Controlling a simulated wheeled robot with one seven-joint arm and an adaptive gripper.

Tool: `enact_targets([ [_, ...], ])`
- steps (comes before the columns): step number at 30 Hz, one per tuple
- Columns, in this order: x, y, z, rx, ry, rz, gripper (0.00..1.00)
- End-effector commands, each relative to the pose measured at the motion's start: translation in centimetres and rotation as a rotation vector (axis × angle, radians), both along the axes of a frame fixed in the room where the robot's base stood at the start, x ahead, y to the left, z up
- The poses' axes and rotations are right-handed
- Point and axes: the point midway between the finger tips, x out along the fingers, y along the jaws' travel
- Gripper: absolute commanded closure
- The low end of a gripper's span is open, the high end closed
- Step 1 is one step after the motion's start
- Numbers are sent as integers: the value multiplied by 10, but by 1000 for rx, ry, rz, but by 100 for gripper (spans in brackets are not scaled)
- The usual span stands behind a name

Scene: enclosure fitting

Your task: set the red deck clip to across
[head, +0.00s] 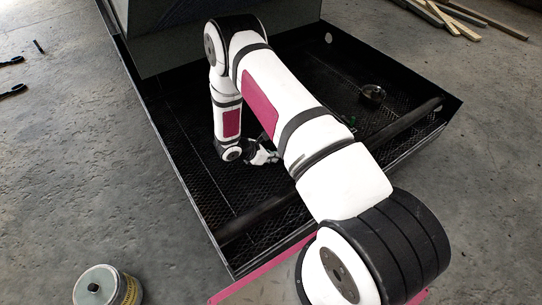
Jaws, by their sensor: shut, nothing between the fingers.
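My gripper (266,155) is low over the black mesh deck (190,140), inside the low-walled frame. It is small in the view and partly hidden by my arm. Its fingers look closed, with nothing seen between them. I cannot make out the red deck clip anywhere; my arm covers a large part of the deck, and the clip may be behind it. A small green piece (352,122) shows just right of my arm on the deck.
A dark round bar (262,217) crosses the deck's near side. A small dark round fitting (373,94) sits at the right. A tall grey panel (165,45) stands at the back left. A can (105,288) and wooden planks (447,18) are on the concrete floor outside.

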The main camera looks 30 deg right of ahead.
Motion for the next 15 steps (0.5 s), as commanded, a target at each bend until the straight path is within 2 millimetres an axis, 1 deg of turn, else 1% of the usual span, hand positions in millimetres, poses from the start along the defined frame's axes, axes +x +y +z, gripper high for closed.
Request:
enact_targets([
  [1,-1,-8,-11,0,1,-4,100],
  [8,0,-39,-42,0,1,-3,100],
  [12,2,-61,-40,0,-2,-5,100],
  [15,2,-70,-40,1,-1,-2,100],
])
